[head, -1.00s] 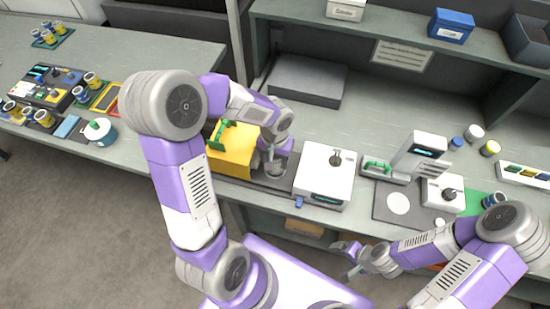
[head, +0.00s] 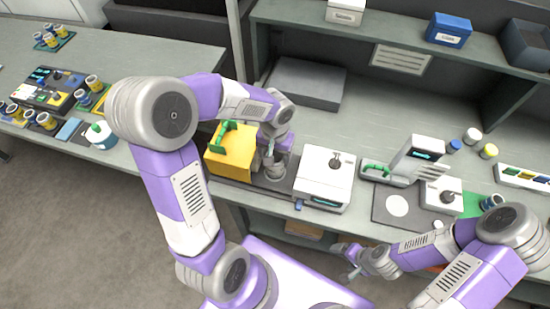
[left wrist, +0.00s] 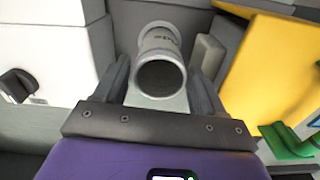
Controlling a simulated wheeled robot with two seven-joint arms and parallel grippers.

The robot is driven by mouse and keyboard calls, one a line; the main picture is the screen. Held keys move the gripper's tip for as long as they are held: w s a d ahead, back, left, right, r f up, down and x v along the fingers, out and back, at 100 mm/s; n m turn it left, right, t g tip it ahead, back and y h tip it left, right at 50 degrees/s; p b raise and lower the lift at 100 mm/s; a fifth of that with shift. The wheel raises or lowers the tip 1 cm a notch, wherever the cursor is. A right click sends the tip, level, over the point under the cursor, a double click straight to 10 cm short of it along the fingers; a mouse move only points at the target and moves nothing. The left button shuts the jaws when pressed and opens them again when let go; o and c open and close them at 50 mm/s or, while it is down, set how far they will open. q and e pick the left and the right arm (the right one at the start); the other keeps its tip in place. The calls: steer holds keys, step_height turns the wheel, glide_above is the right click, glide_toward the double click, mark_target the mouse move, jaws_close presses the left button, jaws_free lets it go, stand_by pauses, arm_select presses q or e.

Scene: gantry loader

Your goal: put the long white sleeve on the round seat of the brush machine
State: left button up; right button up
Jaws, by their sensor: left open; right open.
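A pale grey-white hollow cylinder, which looks like the long white sleeve (left wrist: 160,72), is between the fingers of my left gripper (left wrist: 158,85) in the left wrist view. Its dark open end faces the camera. The fingers are open, with one on each side of it. In the head view my left gripper (head: 273,160) is low over the dark base plate (head: 240,184), beside a yellow block with a green handle (head: 230,155). The arm partly hides the cylinder there, and I cannot tell which part is the round seat. My right gripper (head: 347,260) is open and empty in front of the bench.
A white box with a black knob (head: 325,175) stands just right of the left gripper. Further right are a white machine with a green handle (head: 408,160) and a dark mat with a white disc (head: 398,206). A shelf (head: 400,25) overhangs the back.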

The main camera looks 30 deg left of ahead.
arm_select(q)
step_height(320, 180, up, 8)
steer(key=p, duration=0.1)
stand_by(0.7)
